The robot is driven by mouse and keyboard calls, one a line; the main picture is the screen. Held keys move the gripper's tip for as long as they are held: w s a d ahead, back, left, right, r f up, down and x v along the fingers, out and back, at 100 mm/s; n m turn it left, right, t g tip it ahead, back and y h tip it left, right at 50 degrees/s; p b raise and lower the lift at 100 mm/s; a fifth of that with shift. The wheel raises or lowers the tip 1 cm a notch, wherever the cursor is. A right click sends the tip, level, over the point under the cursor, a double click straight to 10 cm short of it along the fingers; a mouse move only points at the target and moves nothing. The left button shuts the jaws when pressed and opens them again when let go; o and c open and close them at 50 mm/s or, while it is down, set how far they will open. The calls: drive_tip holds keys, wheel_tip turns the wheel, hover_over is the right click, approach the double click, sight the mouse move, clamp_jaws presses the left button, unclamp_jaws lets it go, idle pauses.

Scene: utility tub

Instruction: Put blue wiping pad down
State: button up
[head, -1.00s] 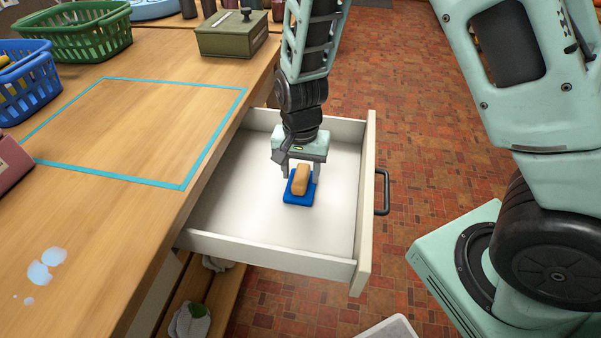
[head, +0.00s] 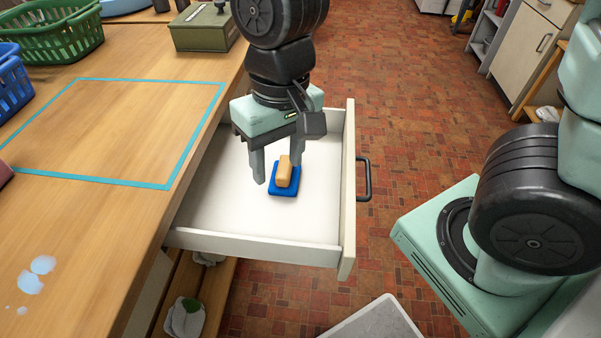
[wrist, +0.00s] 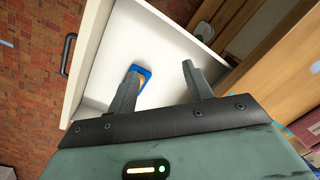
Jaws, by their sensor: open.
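The blue wiping pad (head: 287,184) lies flat on the white floor of the open drawer (head: 235,205), with a tan block (head: 284,171) on top of it. My gripper (head: 276,176) is open and empty above the drawer, its fingers apart and raised over the pad. In the wrist view the pad (wrist: 142,71) shows beyond the left finger, which hides part of it and of the block. The gripper (wrist: 158,84) shows a wide gap between its fingers there.
The wooden counter (head: 80,235) has a teal taped outline (head: 165,185) and a wet spill (head: 43,264). A green basket (head: 55,38), a blue basket (head: 10,85) and a green box (head: 205,28) stand at the back. The drawer front has a dark handle (head: 366,180).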

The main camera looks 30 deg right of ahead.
drive_tip(key=s+r+n, duration=0.1)
drive_tip(key=s+n, duration=0.4)
drive_tip(key=s, duration=0.2)
drive_tip(key=shift+s+r+n+h, duration=0.2)
drive_tip(key=shift+r+n+h, duration=0.1)
drive_tip(key=shift+d, duration=0.1)
